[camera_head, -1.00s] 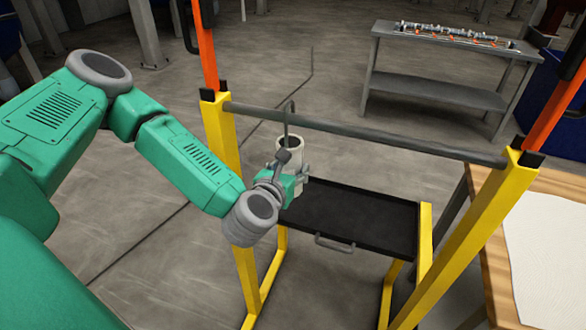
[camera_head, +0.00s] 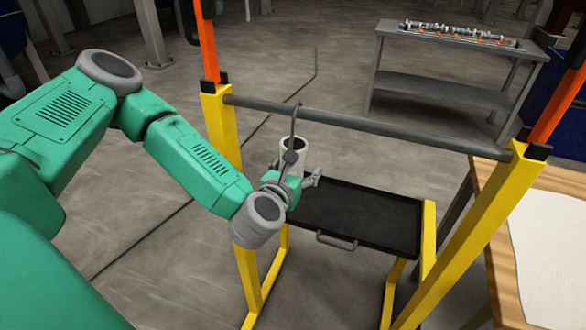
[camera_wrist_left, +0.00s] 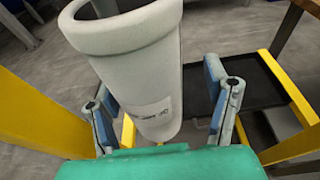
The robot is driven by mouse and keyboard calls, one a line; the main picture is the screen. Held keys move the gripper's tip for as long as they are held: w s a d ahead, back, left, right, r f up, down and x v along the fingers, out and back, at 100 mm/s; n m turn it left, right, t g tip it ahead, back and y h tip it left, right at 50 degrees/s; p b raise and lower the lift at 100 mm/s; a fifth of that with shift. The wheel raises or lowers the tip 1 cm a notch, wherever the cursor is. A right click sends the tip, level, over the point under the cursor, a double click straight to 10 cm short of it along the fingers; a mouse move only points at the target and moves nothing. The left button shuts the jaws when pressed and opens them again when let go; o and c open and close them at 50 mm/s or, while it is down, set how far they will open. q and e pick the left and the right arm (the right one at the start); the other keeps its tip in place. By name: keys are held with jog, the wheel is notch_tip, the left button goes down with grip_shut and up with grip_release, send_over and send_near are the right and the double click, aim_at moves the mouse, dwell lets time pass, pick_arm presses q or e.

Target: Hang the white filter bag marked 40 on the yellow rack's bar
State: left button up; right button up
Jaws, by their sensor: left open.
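The white filter bag (camera_head: 296,147) is a pale tube, upright, with its open mouth up. A grey hook (camera_head: 295,125) rises from it and crosses the front of the yellow rack's grey bar (camera_head: 400,134), its tip just above the bar; it looks hooked over it. My left gripper (camera_head: 303,180) is at the bag, below the bar. In the left wrist view the bag (camera_wrist_left: 135,65) stands between the spread fingers of the left gripper (camera_wrist_left: 166,100), with gaps beside it. Its small label is too blurred to read. My right gripper is out of view.
The rack's yellow posts (camera_head: 222,130) flank the bar, with orange uprights above. A black tray (camera_head: 365,218) lies low in the rack. A wooden table (camera_head: 482,215) with white cloth (camera_head: 550,250) stands at right; a grey bench (camera_head: 440,97) stands behind.

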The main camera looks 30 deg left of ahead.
pick_arm(q)
jog(key=v, duration=0.3)
jog(key=d+v, duration=0.1)
jog(key=v, duration=0.3)
jog(key=shift+s+d+r, duration=0.15)
jog(key=shift+d, duration=0.05)
jog(key=s+d+f+m+g+h+b, duration=0.1)
jog(key=s+d+f+m+g+h, duration=0.25)
jog(key=s+d+f+m, duration=0.55)
jog(key=s+d+f+m+g+h, duration=0.2)
jog(key=d+f+m+g+h, duration=0.15)
jog(key=f+m, duration=0.6)
jog(key=s+a+f+m+g+y, duration=0.1)
jog(key=s+a+m, duration=0.4)
jog(key=m, duration=0.5)
jog(key=s+a+f+m+g+y+b, duration=0.1)
jog(key=s+a+f+m+g, duration=0.3)
jog(key=m, duration=0.7)
jog(key=s+a+g+y, duration=0.1)
jog(key=s+g, duration=0.1)
jog(key=s, duration=0.1)
jog(key=shift+a+f+y+b, duration=0.3)
jog(key=shift+a, duration=0.05)
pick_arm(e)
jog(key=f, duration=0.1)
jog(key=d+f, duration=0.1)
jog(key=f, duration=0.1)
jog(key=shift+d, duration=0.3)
